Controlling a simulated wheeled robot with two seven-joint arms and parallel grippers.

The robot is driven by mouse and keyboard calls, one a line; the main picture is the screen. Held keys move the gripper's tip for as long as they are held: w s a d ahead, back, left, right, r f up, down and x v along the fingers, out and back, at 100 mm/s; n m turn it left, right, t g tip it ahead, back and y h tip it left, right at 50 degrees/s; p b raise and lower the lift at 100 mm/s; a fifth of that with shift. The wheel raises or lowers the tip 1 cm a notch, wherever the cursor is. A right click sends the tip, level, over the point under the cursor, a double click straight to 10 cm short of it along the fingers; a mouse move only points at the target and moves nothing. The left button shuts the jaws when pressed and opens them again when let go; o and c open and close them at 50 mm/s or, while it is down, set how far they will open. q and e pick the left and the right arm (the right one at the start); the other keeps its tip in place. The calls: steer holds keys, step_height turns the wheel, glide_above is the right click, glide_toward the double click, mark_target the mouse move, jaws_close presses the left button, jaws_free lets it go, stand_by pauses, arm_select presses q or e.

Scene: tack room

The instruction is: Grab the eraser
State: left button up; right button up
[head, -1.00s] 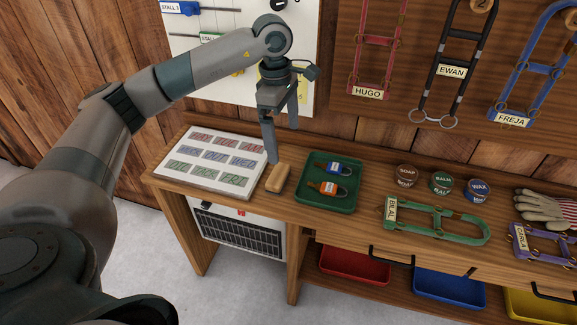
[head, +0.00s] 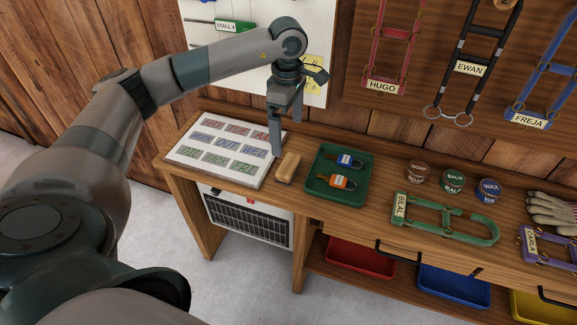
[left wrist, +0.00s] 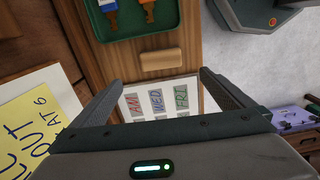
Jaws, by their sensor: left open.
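The eraser (head: 288,167) is a small tan block lying on the bench between the white word board and the green tray. It also shows in the left wrist view (left wrist: 161,59), beyond my fingers and roughly midway between them. My left gripper (head: 284,136) is open and empty, pointing down above the bench close to the eraser. In the left wrist view its two fingers (left wrist: 158,85) are spread wide, with nothing between the tips. My right gripper is not in view.
The white board (head: 190,155) with word tiles lies left of the eraser. Several round tins and a green halter (head: 440,219) lie farther right. A wooden wall stands behind.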

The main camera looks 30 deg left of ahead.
arm_select(q)
steer(key=p, duration=0.1)
glide_above(289, 164)
steer(key=f, duration=0.7)
steer(key=shift+w+a+f, duration=0.1)
steer(key=shift+a+f, duration=0.15)
steer(key=shift+a, duration=0.05)
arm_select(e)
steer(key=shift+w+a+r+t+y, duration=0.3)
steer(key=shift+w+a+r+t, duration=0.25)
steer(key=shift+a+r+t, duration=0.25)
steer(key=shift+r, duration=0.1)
